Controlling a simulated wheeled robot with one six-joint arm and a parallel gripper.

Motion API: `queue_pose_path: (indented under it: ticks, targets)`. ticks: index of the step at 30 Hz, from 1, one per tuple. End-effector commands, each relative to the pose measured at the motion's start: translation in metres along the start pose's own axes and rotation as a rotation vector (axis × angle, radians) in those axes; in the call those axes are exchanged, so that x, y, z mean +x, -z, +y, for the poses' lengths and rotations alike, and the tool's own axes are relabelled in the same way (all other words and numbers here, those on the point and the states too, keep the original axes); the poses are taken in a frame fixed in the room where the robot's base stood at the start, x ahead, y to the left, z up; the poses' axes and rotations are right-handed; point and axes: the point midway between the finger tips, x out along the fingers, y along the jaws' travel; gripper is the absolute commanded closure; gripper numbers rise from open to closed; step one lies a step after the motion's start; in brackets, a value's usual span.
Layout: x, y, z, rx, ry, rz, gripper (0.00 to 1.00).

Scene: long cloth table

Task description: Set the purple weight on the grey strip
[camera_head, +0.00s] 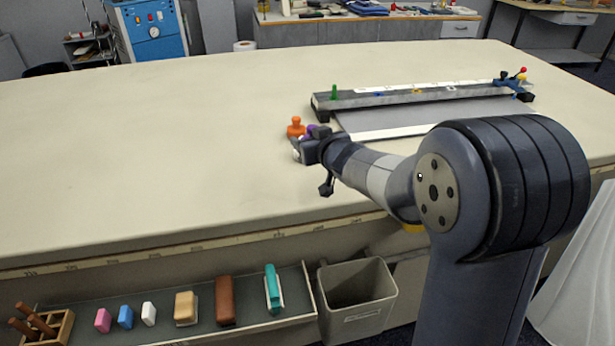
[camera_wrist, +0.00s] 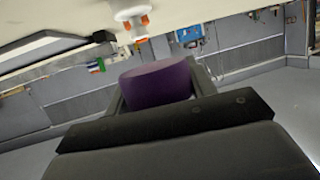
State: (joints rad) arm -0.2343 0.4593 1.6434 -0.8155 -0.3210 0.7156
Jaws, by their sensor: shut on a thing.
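The purple weight (camera_wrist: 157,85) is between the jaws of my gripper (camera_wrist: 155,92) in the wrist view, and they are shut on it. In the head view only a small part of the purple weight (camera_head: 312,129) shows beside my gripper (camera_head: 305,143), which is over the table near the left end of the long grey fixture. That fixture has a grey rail (camera_head: 425,97) and a flat grey sheet (camera_head: 400,118) with a pale front edge. I cannot tell which part is the grey strip. The height of the weight above the table is unclear.
An orange knobbed weight (camera_head: 296,127) stands just left of my gripper. A green peg (camera_head: 334,92) is at the rail's left end and coloured knobs (camera_head: 514,77) are at its right. The table's left side (camera_head: 150,150) is clear. A bin (camera_head: 357,300) and a tray (camera_head: 250,325) are below the front edge.

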Motion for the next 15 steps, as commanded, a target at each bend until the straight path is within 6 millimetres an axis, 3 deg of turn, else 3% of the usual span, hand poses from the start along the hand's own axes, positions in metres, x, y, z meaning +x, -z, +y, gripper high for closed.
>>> queue_pose_path:
  ticks: [10, 15]
  targets:
    - [0.0, 0.002, 0.0, 0.001, 0.0, 0.004, 0.98]
    - [0.005, -0.016, 0.0, 0.002, 0.0, 0.001, 0.98]
